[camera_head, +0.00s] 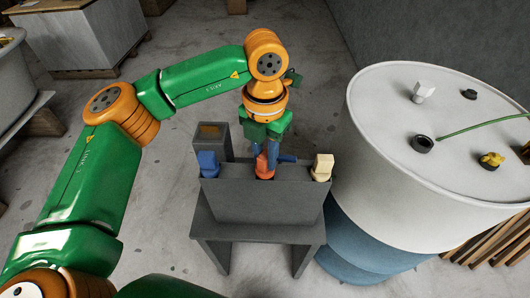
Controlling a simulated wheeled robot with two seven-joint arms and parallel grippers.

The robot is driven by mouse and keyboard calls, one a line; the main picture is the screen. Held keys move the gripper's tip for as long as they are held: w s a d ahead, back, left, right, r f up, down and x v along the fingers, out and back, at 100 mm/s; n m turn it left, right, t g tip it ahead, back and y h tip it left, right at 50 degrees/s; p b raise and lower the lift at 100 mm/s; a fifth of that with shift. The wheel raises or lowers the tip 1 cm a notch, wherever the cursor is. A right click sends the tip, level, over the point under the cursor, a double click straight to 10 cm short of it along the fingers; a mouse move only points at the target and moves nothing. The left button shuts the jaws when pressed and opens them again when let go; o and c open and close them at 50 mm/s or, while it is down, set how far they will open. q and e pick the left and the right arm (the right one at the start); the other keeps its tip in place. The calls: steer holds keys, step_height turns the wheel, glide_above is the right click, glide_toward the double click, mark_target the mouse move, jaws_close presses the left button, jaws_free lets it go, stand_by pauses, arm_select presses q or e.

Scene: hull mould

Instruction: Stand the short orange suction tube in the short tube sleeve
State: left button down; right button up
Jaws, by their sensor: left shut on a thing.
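My left gripper (267,152) is over the middle of a dark grey stand and points down. It is shut on the short orange suction tube (264,166), which is upright just behind the stand's front panel. The tube's lower end is hidden by the panel, so I cannot tell whether it sits in a holder or hangs free. Blue parts show around the tube and to its right; I cannot tell whether they are fingers or another object. I cannot make out the short tube sleeve for certain. My right gripper is out of view.
The grey stand (262,202) also holds a blue piece (208,162) at left and a cream piece (322,167) at right. A white-topped drum (385,105) stands close on the right, carrying a white block (423,91), a black ring (423,144) and a yellow piece (490,160).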

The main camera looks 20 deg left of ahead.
arm_select(q)
steer(key=c, duration=1.1)
jaws_free()
steer(key=shift+f, duration=0.3)
steer(key=o, duration=0.5)
steer(key=shift+r, duration=0.1)
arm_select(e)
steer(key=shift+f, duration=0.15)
arm_select(q)
steer(key=shift+r, duration=0.1)
step_height(320, 180, up, 7)
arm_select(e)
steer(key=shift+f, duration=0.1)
